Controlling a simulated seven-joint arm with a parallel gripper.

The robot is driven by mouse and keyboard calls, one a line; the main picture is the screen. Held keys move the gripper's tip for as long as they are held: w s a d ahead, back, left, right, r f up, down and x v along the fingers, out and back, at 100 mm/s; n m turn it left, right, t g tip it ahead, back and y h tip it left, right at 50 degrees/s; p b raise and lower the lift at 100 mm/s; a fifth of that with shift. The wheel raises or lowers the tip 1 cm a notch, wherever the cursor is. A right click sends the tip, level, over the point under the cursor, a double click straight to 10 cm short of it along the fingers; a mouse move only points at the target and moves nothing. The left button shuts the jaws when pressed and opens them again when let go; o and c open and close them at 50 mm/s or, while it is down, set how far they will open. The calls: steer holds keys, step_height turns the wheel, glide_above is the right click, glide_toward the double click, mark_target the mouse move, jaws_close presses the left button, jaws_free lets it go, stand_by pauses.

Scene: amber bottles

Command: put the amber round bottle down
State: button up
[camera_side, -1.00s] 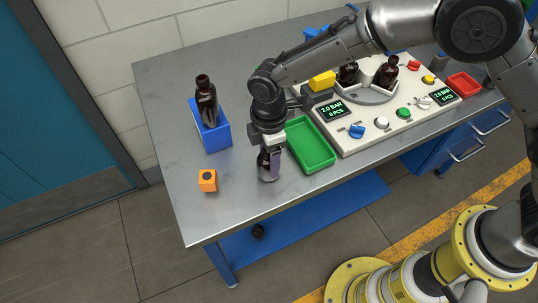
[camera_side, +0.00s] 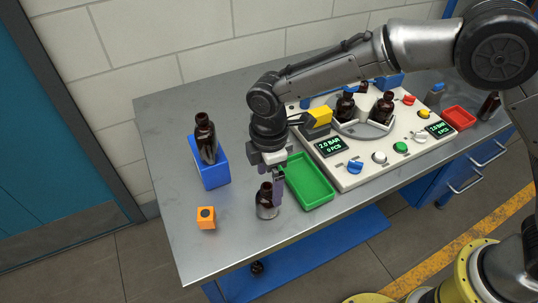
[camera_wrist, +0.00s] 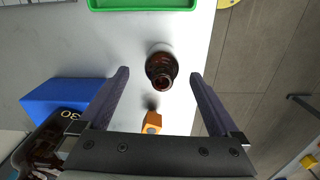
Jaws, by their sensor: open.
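The amber round bottle (camera_side: 266,199) stands upright on the grey table, left of the green tray. My gripper (camera_side: 272,180) is just behind and above it in the side view, with one finger showing on the bottle's right. In the wrist view the bottle (camera_wrist: 161,70) shows from above between the two spread fingers of my gripper (camera_wrist: 159,76), with a gap on each side. The jaws are open and hold nothing. The far finger is partly hidden in the side view.
A green tray (camera_side: 309,192) lies close on the right. An orange cube (camera_side: 206,218) and a blue block (camera_side: 213,176) with another amber bottle (camera_side: 206,140) on it are on the left. A machine panel (camera_side: 365,178) with bottles fills the back right. The table's front edge is near.

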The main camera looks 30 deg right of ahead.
step_height(320, 180, up, 9)
steer(key=shift+f, duration=0.2)
steer(key=shift+d+r, duration=0.1)
steer(key=s+d+r+m+t, duration=0.15)
steer(key=d+r+m, duration=0.25)
steer(key=d+r, duration=0.45)
steer(key=s+d+r+m+t, duration=0.3)
steer(key=s+d+m, duration=0.6)
steer(key=s+d, duration=0.6)
steer(key=d, duration=0.3)
steer(key=shift+d+y, duration=0.3)
steer(key=shift+d, duration=0.1)
steer(key=s+d+f+m, duration=0.1)
steer(key=s, duration=0.1)
steer(key=s+d+m, duration=0.1)
steer(key=s, duration=0.1)
steer(key=s+d+f+m+t, duration=0.1)
steer(key=s, duration=0.1)
steer(key=shift+s+f+m, duration=0.1)
steer(key=shift+f+m, duration=0.2)
steer(key=shift+m, duration=0.1)
steer(key=shift+c, duration=1)
steer(key=shift+s+f, duration=0.1)
steer(key=shift+c, duration=1.3)
steer(key=shift+s, duration=0.1)
